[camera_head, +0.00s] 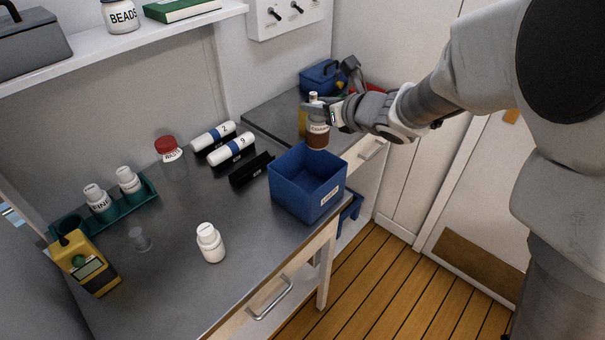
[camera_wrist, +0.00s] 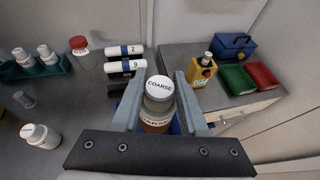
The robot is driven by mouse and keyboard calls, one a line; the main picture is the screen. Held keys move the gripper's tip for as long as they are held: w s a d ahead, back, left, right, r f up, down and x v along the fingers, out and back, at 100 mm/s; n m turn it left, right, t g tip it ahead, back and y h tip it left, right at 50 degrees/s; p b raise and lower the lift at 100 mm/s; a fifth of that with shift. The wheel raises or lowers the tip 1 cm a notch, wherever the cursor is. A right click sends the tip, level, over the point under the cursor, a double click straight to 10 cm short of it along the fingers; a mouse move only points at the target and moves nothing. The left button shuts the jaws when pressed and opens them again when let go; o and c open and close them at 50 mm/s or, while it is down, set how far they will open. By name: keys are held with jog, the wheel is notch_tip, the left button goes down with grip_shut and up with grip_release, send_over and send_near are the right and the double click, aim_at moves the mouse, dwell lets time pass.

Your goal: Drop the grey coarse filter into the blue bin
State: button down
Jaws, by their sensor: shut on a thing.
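The coarse filter (camera_head: 318,134) is a small jar-like cylinder with a pale lid marked COARSE, a greyish upper part and a brown lower part. My gripper (camera_head: 322,113) is shut on it and holds it upright. In the wrist view the filter (camera_wrist: 158,86) sits between both fingers, lid facing the camera. The blue bin (camera_head: 296,194) is an open box with a white label at the front right edge of the grey bench. In the head view the filter shows at the bin's back rim. In the wrist view, blue bin wall (camera_wrist: 175,128) shows behind the filter; its inside is mostly hidden there.
Two white rolls marked 2 (camera_head: 213,136) and 9 (camera_head: 232,150), and a black cradle (camera_head: 251,170), lie left of the bin. A white bottle (camera_head: 211,245), teal rack (camera_head: 148,200) and yellow meter (camera_head: 88,265) stand further left. A blue toolbox (camera_wrist: 232,45) and green tray (camera_wrist: 237,80) are on the side counter.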

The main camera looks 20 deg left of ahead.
aim_at(316, 127)
jog(key=shift+w+a, duration=0.25)
jog(key=shift+a, duration=0.05)
jog(key=shift+f, duration=0.2)
jog(key=shift+f+b, duration=1.7)
jog(key=shift+f, duration=1.1)
jog(key=shift+c, duration=1.8)
grip_release()
jog(key=shift+s+d, duration=0.1)
jog(key=v, duration=1.7)
jog(key=shift+s, duration=0.2)
